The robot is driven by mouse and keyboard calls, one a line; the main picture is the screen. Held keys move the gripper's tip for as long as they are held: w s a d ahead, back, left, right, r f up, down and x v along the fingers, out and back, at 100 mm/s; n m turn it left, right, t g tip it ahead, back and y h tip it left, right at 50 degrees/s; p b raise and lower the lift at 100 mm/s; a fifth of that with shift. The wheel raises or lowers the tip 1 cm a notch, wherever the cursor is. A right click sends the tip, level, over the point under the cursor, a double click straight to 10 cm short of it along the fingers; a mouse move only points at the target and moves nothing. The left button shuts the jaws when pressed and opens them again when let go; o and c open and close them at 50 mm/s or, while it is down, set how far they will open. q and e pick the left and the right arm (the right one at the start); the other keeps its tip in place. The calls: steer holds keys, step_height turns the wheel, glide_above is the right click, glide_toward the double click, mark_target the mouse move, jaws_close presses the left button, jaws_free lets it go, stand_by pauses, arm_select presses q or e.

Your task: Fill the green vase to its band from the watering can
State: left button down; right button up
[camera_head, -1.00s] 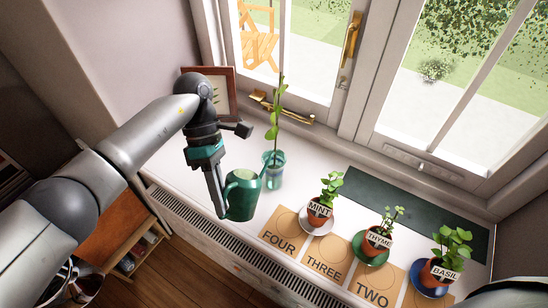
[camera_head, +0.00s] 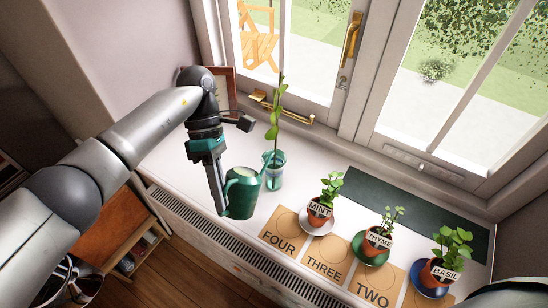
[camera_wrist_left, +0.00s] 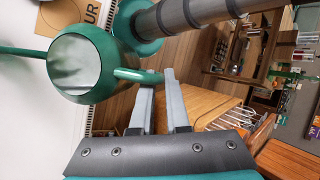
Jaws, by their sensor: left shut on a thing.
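The green watering can (camera_head: 242,197) is at the front left of the white sill. My left gripper (camera_head: 220,207) is shut on its handle. In the left wrist view the fingers (camera_wrist_left: 160,78) are at the can's handle, and the can's open top (camera_wrist_left: 75,65) shows a pale grey inside. The spout points right in the head view, its end close to the vase's rim. The green vase (camera_head: 275,180) is see-through and stands upright just beyond the can, with a tall leafy stem in it. Its band and water level are too small to make out. My right gripper is out of view.
Potted mint (camera_head: 320,214), thyme (camera_head: 377,240) and basil (camera_head: 437,272) stand on saucers to the right, by numbered cards. A framed picture (camera_head: 230,78) leans at the back left. A dark green mat (camera_head: 410,212) lies behind the pots. The window is behind the sill.

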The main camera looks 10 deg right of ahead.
arm_select(q)
steer(key=shift+r, duration=0.1)
stand_by(0.3)
steer(key=shift+w+d+r+g+p, duration=0.25)
steer(key=shift+w+r+g+p, duration=0.05)
steer(key=shift+r, duration=0.35)
steer(key=shift+r+y, duration=0.15)
steer(key=shift+y, duration=0.15)
stand_by(0.7)
